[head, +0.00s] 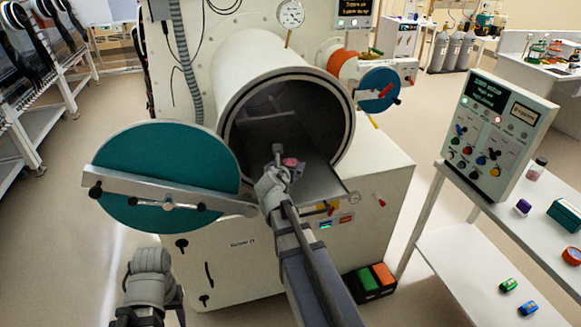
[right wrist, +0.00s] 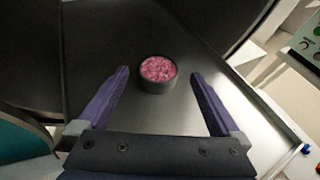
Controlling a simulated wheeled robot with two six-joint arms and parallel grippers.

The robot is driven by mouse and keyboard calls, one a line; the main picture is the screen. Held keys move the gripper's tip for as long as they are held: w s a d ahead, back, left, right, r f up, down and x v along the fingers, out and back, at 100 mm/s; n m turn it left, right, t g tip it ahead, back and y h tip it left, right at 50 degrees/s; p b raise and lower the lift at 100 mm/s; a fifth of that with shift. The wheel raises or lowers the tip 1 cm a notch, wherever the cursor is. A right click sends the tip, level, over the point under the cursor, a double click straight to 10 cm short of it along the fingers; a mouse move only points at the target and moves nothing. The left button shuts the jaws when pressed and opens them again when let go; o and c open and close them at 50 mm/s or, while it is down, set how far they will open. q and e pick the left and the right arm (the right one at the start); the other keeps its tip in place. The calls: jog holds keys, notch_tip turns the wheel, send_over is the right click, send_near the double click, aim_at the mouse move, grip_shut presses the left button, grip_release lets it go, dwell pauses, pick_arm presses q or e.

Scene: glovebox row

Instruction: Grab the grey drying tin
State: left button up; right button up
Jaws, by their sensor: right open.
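The grey drying tin (right wrist: 158,86) is a small round dark grey cup filled with pink granules. It stands upright on the metal tray (right wrist: 205,112) of the open chamber. In the head view the tin (head: 291,163) is small and partly hidden by my right gripper (head: 283,156), which reaches into the chamber mouth. In the right wrist view the open fingers lie left and right of the tin. The tin sits around the line between their tips, with a gap on both sides. Part of my left arm shows at the lower left, but its gripper cannot be made out.
A control panel (head: 497,125) and a white shelf table (head: 470,240) stand at right. A two-colour pedal (head: 375,278) lies on the floor.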

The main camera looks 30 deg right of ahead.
aim_at(290, 162)
jog(key=b+x, duration=0.1)
jog(key=x, duration=0.3)
jog(key=shift+w+d+f+b, duration=0.1)
jog(key=shift+w+f+b, duration=0.15)
jog(key=shift+f+b, duration=0.15)
jog(key=shift+r, duration=0.1)
jog(key=shift+c, duration=0.2)
jog(key=c, duration=1.3)
jog(key=shift+c, duration=0.2)
notch_tip(290, 162, up, 10)
jog(key=p, duration=1)
